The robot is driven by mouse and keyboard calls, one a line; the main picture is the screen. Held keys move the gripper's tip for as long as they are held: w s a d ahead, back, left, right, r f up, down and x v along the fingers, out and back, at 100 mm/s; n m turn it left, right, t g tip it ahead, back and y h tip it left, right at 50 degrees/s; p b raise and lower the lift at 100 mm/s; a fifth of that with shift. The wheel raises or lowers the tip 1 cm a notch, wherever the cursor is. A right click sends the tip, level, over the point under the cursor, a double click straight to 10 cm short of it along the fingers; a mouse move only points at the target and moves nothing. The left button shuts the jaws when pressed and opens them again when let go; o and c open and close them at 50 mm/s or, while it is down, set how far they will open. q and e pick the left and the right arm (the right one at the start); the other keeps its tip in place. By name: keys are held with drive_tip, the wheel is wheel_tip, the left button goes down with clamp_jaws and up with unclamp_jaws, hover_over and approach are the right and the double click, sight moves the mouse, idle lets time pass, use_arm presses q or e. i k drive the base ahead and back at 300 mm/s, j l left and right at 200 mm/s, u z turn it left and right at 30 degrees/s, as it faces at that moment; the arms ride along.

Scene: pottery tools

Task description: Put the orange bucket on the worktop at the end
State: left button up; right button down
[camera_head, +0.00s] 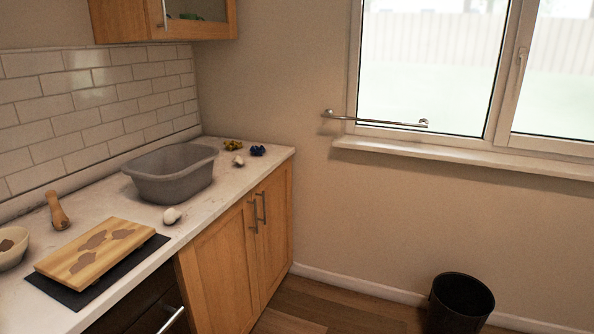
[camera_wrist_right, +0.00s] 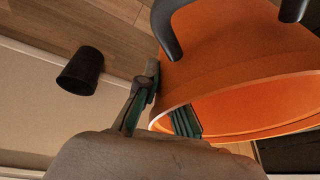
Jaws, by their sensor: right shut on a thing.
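The orange bucket (camera_wrist_right: 235,60) fills the upper right of the right wrist view, tilted, with its rim and part of its inside showing. My right gripper (camera_wrist_right: 165,100) is shut on the bucket's rim, one finger outside the wall and one inside. The bucket and both grippers are out of the head view. The worktop (camera_head: 100,205) runs along the left wall in the head view and ends at the window wall. My left gripper is in neither view.
A grey basin (camera_head: 175,178) stands near the worktop's far end. A white lump (camera_head: 171,216) and wooden board (camera_head: 95,252) are nearer. A black bin (camera_head: 461,303) stands on the floor.

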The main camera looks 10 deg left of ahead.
sight(218, 166)
drive_tip(key=i+l+u, duration=0.15)
drive_tip(key=i+u, duration=0.3)
drive_tip(key=i+l+u, duration=0.25)
drive_tip(key=u, duration=0.15)
drive_tip(key=i+l+u, duration=0.45)
drive_tip(key=k+j, duration=0.05)
